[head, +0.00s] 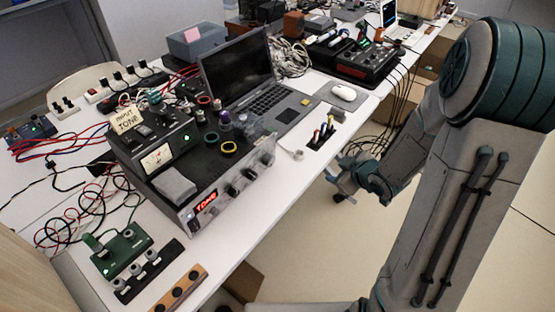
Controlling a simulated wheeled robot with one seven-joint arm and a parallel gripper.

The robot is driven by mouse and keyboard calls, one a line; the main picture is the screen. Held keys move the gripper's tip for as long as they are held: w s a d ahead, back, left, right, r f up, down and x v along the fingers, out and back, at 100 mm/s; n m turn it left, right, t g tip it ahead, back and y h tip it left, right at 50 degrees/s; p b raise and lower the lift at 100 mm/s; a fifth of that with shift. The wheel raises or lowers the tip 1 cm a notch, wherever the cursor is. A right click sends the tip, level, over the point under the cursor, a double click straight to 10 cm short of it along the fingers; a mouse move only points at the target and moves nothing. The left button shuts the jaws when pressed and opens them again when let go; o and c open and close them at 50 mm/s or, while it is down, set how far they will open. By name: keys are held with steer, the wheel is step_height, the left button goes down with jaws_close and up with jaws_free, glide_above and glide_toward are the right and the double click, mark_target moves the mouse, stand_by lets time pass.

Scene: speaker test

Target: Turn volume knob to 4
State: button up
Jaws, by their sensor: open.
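A silver and black amplifier (225,180) stands on the white table, with its front panel facing the open floor. The panel has a red lit display (206,202) that seems to read "TONE". A row of dark knobs (250,173) runs along the panel to the right of the display. Their labels are too small to read, so I cannot tell which is the volume knob or where it points. My gripper (340,184) is open, out past the table's front edge and to the right of the amplifier. It touches no knob.
A note reading "INPUT TONE" (126,119) sits on a black metered unit behind the amplifier. A laptop (262,98), a mouse (343,92) and a black tool holder (322,133) are to the right.

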steer(key=s+a+f+n+y+b, duration=0.1)
steer(key=s+a+f+n+y, duration=0.1)
steer(key=a+f+y, duration=0.3)
steer(key=t+y, duration=0.2)
steer(key=y, duration=0.3)
glide_toward(272, 162)
steer(key=shift+n, duration=0.4)
steer(key=x, duration=0.8)
steer(key=shift+p, duration=0.4)
steer(key=c, duration=1)
